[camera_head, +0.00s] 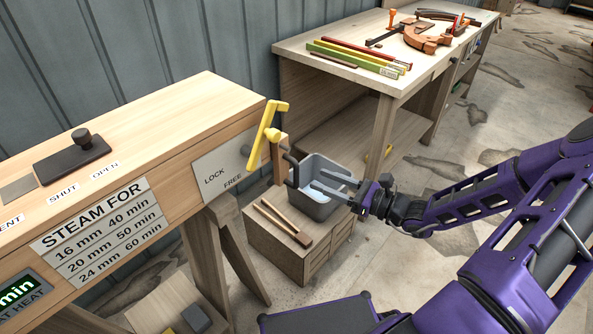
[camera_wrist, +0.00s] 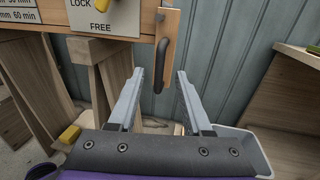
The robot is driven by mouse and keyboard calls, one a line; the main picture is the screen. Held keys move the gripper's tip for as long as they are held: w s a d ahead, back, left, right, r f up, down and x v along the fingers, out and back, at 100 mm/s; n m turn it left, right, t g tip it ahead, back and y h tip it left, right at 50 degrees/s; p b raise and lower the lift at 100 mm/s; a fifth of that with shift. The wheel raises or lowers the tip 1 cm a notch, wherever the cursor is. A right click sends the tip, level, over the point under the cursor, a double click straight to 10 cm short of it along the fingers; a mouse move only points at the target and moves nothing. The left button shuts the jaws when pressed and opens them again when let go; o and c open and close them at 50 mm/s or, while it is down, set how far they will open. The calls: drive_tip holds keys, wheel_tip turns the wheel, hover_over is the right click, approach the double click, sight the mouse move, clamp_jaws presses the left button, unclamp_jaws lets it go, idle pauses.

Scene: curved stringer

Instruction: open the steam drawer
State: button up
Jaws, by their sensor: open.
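The long wooden box (camera_head: 160,125) at the left bears a "STEAM FOR" label and a LOCK/FREE plate (camera_head: 229,170). A wooden front panel (camera_head: 279,160) at its right end carries a dark curved handle (camera_head: 291,170); I take this to be the steam drawer, and it looks shut. A yellow lever (camera_head: 262,135) stands tilted upward beside the plate; which word it marks is unclear. My gripper (camera_head: 319,179) is open and empty, just right of the handle. In the wrist view the handle (camera_wrist: 161,66) shows between my open fingertips (camera_wrist: 160,72).
A grey bin (camera_head: 322,208) sits below my gripper on a low wooden cabinet (camera_head: 275,243), with wooden sticks (camera_head: 283,222) beside it. A workbench (camera_head: 340,55) with clamps and coloured strips stands behind. Open floor lies to the right.

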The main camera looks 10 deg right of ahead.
hover_over(297, 186)
drive_tip(key=shift+w+b, duration=0.35)
drive_tip(key=shift+b, duration=0.05)
clamp_jaws()
idle(1.3)
